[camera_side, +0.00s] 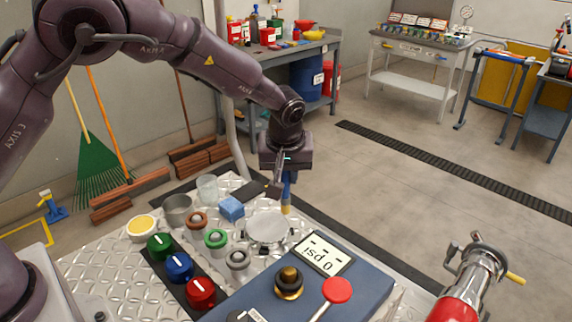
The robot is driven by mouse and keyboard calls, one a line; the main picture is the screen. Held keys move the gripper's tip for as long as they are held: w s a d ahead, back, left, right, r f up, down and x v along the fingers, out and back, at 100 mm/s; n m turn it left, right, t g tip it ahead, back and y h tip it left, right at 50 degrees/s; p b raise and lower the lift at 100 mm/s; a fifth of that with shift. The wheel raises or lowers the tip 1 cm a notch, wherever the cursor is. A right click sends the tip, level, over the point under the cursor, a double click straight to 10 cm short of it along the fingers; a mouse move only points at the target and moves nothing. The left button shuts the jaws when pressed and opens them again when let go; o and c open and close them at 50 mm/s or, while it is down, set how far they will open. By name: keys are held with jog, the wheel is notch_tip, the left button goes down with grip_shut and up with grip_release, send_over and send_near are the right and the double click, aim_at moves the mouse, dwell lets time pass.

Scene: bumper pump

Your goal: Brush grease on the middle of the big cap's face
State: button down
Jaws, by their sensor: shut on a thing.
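The big cap (266,229) appears to be the wide silver disc with a pale face, lying on the diamond-plate bench top near its middle. My gripper (279,184) points down just behind and above the cap's far right edge. It is shut on a slim brush (288,190) with a blue handle and a yellowish tip pointing down. The tip shows near the cap's upper right rim; I cannot tell whether it touches. A round pale dish with yellow content (142,226), perhaps grease, stands at the left of the bench.
A blue block (231,208), a glass beaker (207,188) and a metal cup (178,208) stand left of the cap. Smaller ringed fittings (215,239) and colored knobs (179,266) lie nearer. A gauge display (321,253) and a red button-like disc (337,290) are to the right.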

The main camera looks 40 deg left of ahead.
aim_at(285, 188)
jog(key=shift+f, duration=2)
jog(key=shift+a+f, duration=1)
jog(key=shift+a, duration=3.1)
jog(key=shift+s+d, duration=0.7)
jog(key=shift+d, duration=3.35)
jog(key=shift+s+a, duration=0.75)
jog(key=shift+a, duration=3.25)
notch_tip(285, 188, up, 8)
jog(key=shift+d, duration=0.1)
